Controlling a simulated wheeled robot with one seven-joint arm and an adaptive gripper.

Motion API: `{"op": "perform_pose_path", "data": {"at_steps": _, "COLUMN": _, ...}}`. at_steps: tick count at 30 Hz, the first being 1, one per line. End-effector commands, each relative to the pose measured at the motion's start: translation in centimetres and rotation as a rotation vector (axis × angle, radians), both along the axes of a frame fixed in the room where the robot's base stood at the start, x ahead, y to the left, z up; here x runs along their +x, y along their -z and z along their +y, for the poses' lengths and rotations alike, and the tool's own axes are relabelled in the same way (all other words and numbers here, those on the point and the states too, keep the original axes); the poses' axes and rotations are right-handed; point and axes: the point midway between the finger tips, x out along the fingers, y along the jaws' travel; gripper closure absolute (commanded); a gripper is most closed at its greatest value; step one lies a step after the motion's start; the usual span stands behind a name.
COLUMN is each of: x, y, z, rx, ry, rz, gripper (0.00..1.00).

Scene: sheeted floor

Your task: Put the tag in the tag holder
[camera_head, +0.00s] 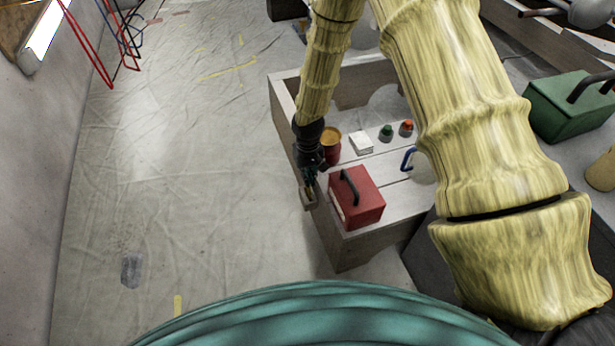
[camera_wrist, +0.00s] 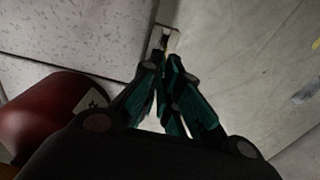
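My gripper (camera_head: 311,184) points down at the left edge of the workbench, just above a small box-like holder (camera_head: 308,199) fixed to the bench's side. In the wrist view the fingers of my gripper (camera_wrist: 166,62) are close together at the tips. A small yellowish piece, which looks like the tag (camera_wrist: 167,50), shows between the fingertips at the holder's opening. The holder's pale rim (camera_wrist: 172,32) is seen just beyond the tips. Most of the tag is hidden by the fingers and the holder, and how deep it sits cannot be told.
A red toolbox (camera_head: 357,197) and a red can (camera_head: 331,147) stand on the bench close to my gripper. A white box (camera_head: 360,143), a green item (camera_head: 386,132) and an orange item (camera_head: 406,127) are farther back. The sheeted floor (camera_head: 190,170) on the left is mostly clear.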

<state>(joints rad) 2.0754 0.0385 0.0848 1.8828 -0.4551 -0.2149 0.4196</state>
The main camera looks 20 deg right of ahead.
Motion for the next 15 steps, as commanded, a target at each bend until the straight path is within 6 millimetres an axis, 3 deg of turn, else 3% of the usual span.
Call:
{"op": "perform_pose_path", "data": {"at_steps": 6, "x": -0.06, "y": 0.31, "z": 0.00, "rx": 0.000, "ry": 0.000, "rz": 0.001, "gripper": 1.00}}
{"op": "perform_pose_path", "data": {"at_steps": 8, "x": -0.05, "y": 0.27, "z": 0.00, "rx": 0.000, "ry": 0.000, "rz": 0.001, "gripper": 0.86}}
{"op": "perform_pose_path", "data": {"at_steps": 15, "x": -0.04, "y": 0.26, "z": 0.01, "rx": 0.000, "ry": 0.000, "rz": 0.001, "gripper": 0.86}}
